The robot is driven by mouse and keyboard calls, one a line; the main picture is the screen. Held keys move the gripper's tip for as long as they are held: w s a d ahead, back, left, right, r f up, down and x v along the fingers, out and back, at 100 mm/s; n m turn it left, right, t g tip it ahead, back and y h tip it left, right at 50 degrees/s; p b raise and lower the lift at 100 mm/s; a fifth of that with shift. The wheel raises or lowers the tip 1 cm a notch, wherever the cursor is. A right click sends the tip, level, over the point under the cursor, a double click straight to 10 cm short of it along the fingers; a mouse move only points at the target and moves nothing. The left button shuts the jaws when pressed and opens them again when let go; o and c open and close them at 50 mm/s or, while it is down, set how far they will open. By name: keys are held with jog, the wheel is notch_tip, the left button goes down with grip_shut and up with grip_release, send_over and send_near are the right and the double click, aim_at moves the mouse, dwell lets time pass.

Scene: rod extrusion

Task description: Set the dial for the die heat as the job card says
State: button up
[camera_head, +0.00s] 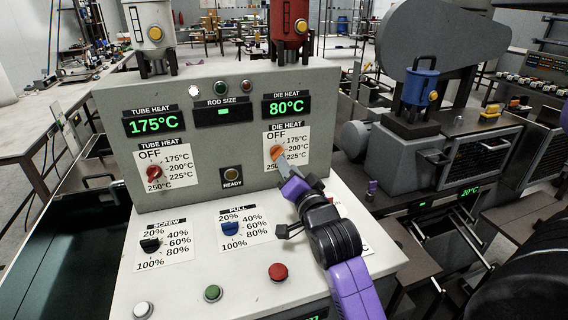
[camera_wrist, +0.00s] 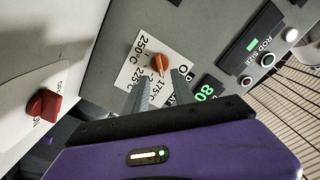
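The orange die heat dial (camera_head: 277,152) sits on a white card marked OFF, 175, 200, 225 and 250°C, on the grey upright panel. The die heat display (camera_head: 284,107) above it reads 80°C. My gripper (camera_head: 284,166) reaches up to the dial from the lower right and covers part of the card. In the wrist view the dial (camera_wrist: 160,63) lies just beyond and between the two grey fingertips of my gripper (camera_wrist: 161,82). The fingers are apart with nothing between them. I cannot tell whether they touch the dial, or its exact setting. No job card is readable.
The red tube heat dial (camera_head: 153,173) is at the left, under a display (camera_head: 154,123) reading 175°C. The ready button (camera_head: 232,175) sits between the heat cards. The black screw dial (camera_head: 150,244) and blue pull dial (camera_head: 230,228) are on the sloping desk below, with several push buttons.

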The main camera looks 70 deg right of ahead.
jog(key=shift+v, duration=1.15)
jog(key=s+a+f+n+t+y, duration=0.1)
jog(key=a+n+t+y, duration=0.1)
jog(key=a+n, duration=0.2)
jog(key=s+a+f+n+t+y, duration=0.1)
jog(key=a+n, duration=0.3)
jog(key=a, duration=0.6)
jog(key=a+f+n+t+y, duration=0.3)
jog(key=a+n, duration=0.2)
jog(key=a, duration=0.2)
jog(key=shift+s+a, duration=0.25)
jog(key=shift+s, duration=0.15)
jog(key=s+a+f+n+g+y, duration=0.1)
jog(key=s+a+f+n+y, duration=0.2)
jog(key=s+a, duration=0.4)
jog(key=s+a+f+n+g+y, duration=0.1)
jog(key=s+a+f+n+y, duration=0.1)
jog(key=s+a+f+y, duration=0.2)
jog(key=s+a+f, duration=0.1)
jog(key=s+a, duration=0.2)
jog(key=shift+a+n+g+y, duration=0.4)
